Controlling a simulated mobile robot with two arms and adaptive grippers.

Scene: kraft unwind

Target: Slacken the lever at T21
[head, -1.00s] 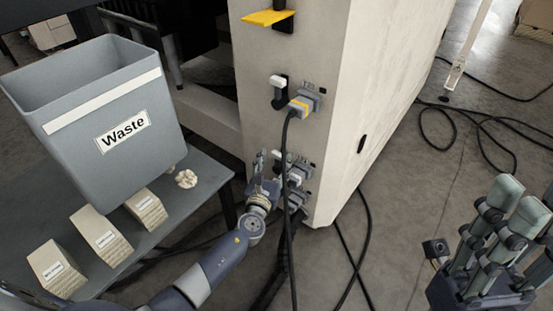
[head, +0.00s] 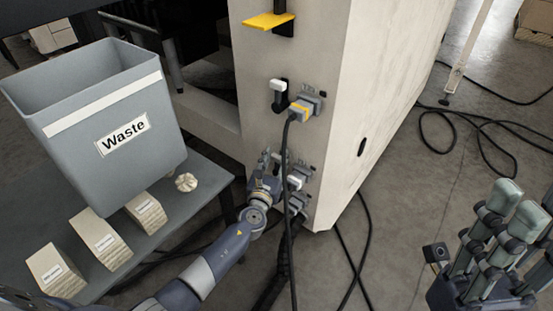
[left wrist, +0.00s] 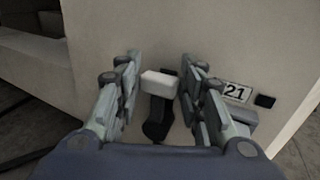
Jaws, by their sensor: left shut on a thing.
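The lever at the 21 label has a white block head (left wrist: 160,84) on a black stem that runs down in the left wrist view. In the head view my left gripper (head: 268,166) is at the lower part of the pale machine face and hides most of this lever. The label with "21" (left wrist: 236,92) is just right of the fingers. My right gripper (head: 508,215) is at the right edge, away from the machine, partly cut off.
Another white-headed lever (head: 278,86) and a yellow-banded plug (head: 301,108) are higher up. A black cable (head: 286,160) hangs close beside my left gripper. A grey Waste bin (head: 100,130) and several cardboard blocks (head: 100,242) stand on the bench at left.

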